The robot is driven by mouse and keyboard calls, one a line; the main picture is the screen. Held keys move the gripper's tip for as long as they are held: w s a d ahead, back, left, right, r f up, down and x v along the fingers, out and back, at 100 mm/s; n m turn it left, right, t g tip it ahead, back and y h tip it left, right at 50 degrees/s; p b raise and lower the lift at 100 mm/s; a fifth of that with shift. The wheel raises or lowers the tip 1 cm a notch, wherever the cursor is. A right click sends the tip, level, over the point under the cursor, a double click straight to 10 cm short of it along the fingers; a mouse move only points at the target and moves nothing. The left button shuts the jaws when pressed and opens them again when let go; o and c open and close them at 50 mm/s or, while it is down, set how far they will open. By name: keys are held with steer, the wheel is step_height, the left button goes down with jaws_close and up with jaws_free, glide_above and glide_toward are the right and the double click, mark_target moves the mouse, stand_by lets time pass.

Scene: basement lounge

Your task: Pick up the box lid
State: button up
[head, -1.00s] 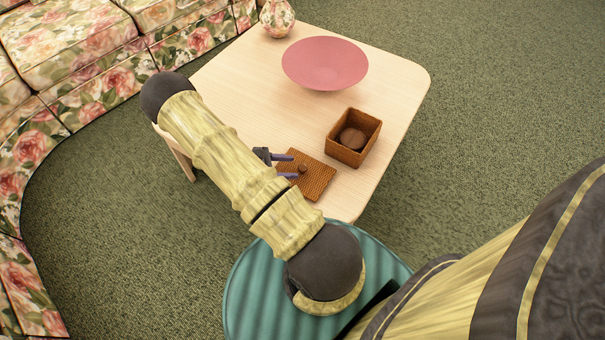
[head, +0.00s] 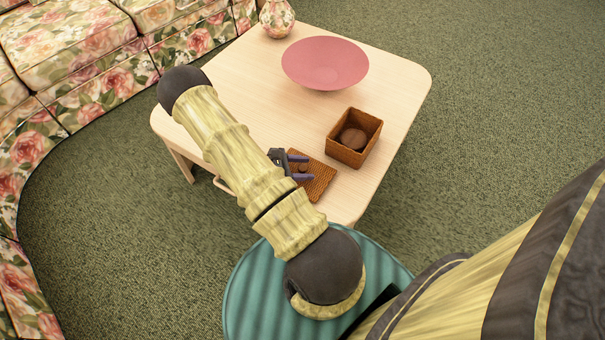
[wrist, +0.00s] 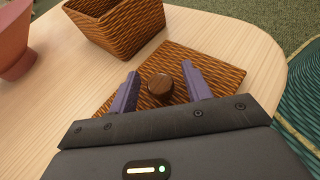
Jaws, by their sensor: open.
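The box lid (head: 318,182) is a flat square of brown woven wicker with a round dark wooden knob. It lies on the table near its front corner. In the wrist view the lid (wrist: 206,66) spreads beneath my gripper, and its knob (wrist: 160,86) sits between the two fingers. My gripper (head: 306,168) is open, with purple fingers on either side of the knob. In the wrist view, a gap shows between the knob and each finger of my gripper (wrist: 160,84). My arm hides part of the lid in the head view.
The open wicker box (head: 344,150) stands just behind the lid, with a round brown thing (head: 353,139) inside. A pink bowl (head: 325,62) and a floral vase (head: 277,18) stand farther back on the pale wooden table (head: 250,75). A floral sofa (head: 60,60) is at left.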

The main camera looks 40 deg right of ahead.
mark_target(302, 167)
jaws_close()
steer(key=shift+r, duration=0.1)
step_height(302, 167, up, 10)
steer(key=p, duration=0.3)
steer(key=shift+p, duration=0.3)
stand_by(0.4)
